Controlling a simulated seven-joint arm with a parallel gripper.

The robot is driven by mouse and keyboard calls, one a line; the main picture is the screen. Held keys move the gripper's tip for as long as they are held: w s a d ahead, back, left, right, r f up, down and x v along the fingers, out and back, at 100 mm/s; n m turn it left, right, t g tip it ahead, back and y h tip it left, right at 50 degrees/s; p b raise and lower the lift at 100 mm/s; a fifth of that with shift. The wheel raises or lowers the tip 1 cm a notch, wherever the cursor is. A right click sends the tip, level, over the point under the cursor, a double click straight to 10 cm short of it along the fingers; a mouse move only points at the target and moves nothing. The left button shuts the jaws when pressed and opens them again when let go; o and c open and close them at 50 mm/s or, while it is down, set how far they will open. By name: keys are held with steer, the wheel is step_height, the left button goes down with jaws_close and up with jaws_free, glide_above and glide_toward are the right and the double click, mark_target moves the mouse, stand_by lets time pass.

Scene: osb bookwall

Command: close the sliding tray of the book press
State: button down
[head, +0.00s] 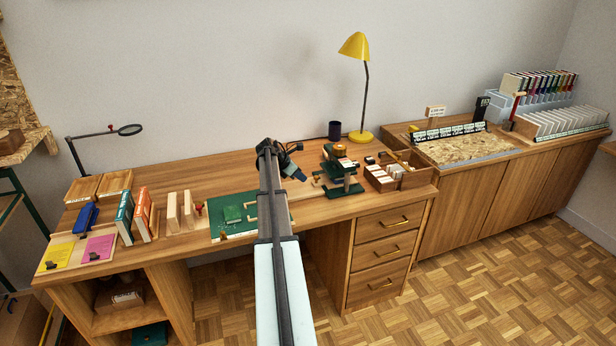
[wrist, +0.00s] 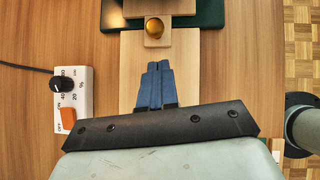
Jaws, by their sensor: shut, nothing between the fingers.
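The book press (head: 342,168) stands on the desk in the head view, with a dark green base and upright parts. Its green base (wrist: 205,14) also shows at the top of the wrist view. A brass knob (wrist: 154,28) sits on a small tan block at the press's near edge. A pale wooden board (wrist: 130,70), which looks like the sliding tray, extends from the press below the knob. My gripper (wrist: 156,66) has its blue fingers shut together, over the board and pointing at the knob, with a visible gap between. It also shows in the head view (head: 303,177).
A white control box (wrist: 72,105) with a black dial and orange switch lies left of the board in the wrist view. A green cutting mat (head: 225,230) lies left of my arm. A wooden box of cards (head: 412,178) stands right of the press. A yellow lamp (head: 360,133) stands behind.

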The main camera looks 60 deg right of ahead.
steer(key=v, duration=1)
steer(key=shift+a, duration=0.1)
